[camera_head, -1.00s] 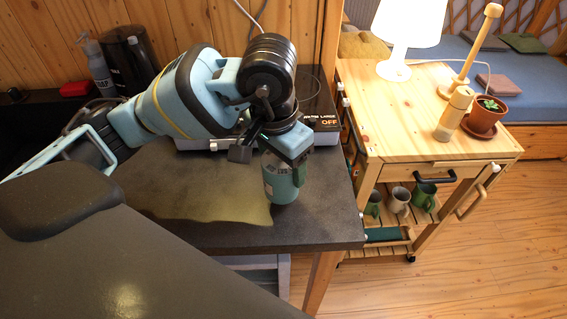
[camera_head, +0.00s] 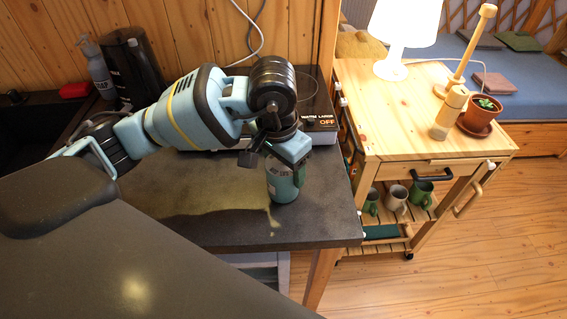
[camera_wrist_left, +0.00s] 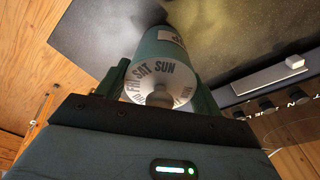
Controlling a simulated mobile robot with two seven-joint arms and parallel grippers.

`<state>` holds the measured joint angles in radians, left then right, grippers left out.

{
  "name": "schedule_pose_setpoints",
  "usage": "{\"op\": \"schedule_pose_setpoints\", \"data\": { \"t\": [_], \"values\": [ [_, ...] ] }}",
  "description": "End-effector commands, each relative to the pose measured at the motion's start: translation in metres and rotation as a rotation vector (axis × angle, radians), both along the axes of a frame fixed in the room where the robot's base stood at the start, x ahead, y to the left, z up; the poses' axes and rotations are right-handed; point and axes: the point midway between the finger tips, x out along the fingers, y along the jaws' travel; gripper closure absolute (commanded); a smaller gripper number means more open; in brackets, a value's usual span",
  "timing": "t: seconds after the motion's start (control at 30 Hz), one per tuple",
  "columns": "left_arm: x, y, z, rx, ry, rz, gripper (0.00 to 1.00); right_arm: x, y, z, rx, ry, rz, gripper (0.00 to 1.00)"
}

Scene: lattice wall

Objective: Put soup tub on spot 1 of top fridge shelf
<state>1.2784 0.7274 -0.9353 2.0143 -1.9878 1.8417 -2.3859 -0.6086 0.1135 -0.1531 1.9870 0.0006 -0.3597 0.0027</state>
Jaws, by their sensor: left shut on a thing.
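The soup tub (camera_head: 284,184) is a teal cylinder near the right end of the dark counter. In the left wrist view the tub (camera_wrist_left: 163,60) shows a pale lid with a knob and weekday letters around it, and part of a white label. My left gripper (camera_head: 287,153) comes from above and is shut on the tub at its lid end; its fingers flank the tub in the wrist view. I cannot tell whether the tub's base touches the counter. The fridge shelf and my right gripper are not in view.
A yellowish patch (camera_head: 215,200) lies on the counter (camera_head: 310,222) left of the tub. A hob (camera_head: 318,110) is behind. Floor at lower right is clear.

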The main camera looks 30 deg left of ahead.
Motion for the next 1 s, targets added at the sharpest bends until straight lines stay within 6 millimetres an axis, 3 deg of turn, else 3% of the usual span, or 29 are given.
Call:
{"op": "schedule_pose_setpoints", "data": {
  "t": [0.17, 0.2, 0.33, 0.77, 1.0],
  "values": [
    [0.000, 0.000, -0.004, 0.000, 0.000, 0.000, 0.65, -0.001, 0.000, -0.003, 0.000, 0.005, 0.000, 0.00],
    [0.000, 0.000, -0.004, 0.000, 0.001, 0.000, 0.30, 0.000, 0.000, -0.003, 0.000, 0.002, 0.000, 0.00],
    [0.000, 0.000, -0.003, 0.000, 0.000, 0.000, 0.13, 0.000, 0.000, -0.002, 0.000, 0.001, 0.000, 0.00],
    [0.000, 0.000, 0.007, -0.001, -0.005, 0.000, 0.12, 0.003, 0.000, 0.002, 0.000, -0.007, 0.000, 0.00],
    [-0.004, 0.001, 0.049, -0.002, -0.007, 0.000, 0.12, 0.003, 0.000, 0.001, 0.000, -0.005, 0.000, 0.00]
  ]
}}
